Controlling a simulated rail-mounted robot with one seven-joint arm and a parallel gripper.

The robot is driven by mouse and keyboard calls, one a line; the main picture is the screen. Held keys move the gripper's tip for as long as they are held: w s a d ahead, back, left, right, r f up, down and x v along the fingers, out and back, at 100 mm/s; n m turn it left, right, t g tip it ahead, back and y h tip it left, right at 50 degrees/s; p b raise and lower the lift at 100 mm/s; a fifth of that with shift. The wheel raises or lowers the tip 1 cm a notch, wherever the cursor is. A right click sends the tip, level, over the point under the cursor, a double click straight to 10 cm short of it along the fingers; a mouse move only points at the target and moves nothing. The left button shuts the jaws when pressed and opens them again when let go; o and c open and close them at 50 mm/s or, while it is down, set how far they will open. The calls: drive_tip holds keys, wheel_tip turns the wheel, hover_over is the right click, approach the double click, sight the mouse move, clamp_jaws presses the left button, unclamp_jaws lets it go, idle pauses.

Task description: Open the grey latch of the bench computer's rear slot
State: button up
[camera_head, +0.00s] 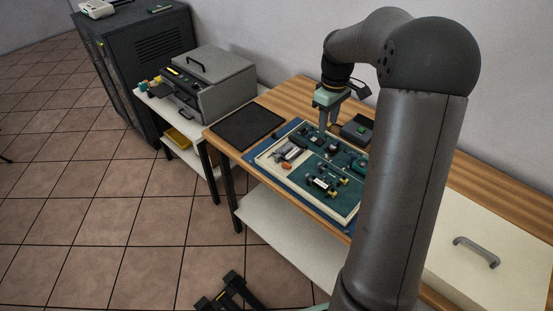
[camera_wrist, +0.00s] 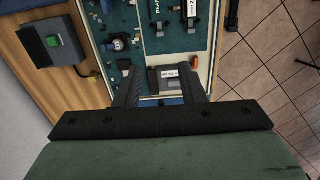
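A grey box-shaped device (camera_head: 213,86), which looks like the bench computer, stands on the white side table left of the wooden bench. Its dark panel (camera_head: 180,88) faces left and carries small parts. I cannot make out the grey latch or the rear slot at this size. My gripper (camera_head: 329,126) points down above the teal board on the bench, well to the right of the grey device. In the wrist view my gripper (camera_wrist: 162,80) has its two fingers apart with nothing held. A labelled grey block (camera_wrist: 164,83) lies below, between the fingers in the picture.
The teal board (camera_head: 322,166) with a pale frame holds several small parts. A black box with a green button (camera_head: 357,129) stands behind it; a black mat (camera_head: 247,126) lies at the bench's left end. A dark cabinet (camera_head: 140,65) stands far left. The tiled floor in front is mostly clear.

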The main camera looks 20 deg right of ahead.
drive_tip(key=p, duration=0.2)
approach(320, 163)
wheel_tip(320, 163, down, 8)
drive_tip(key=shift+f, duration=0.25)
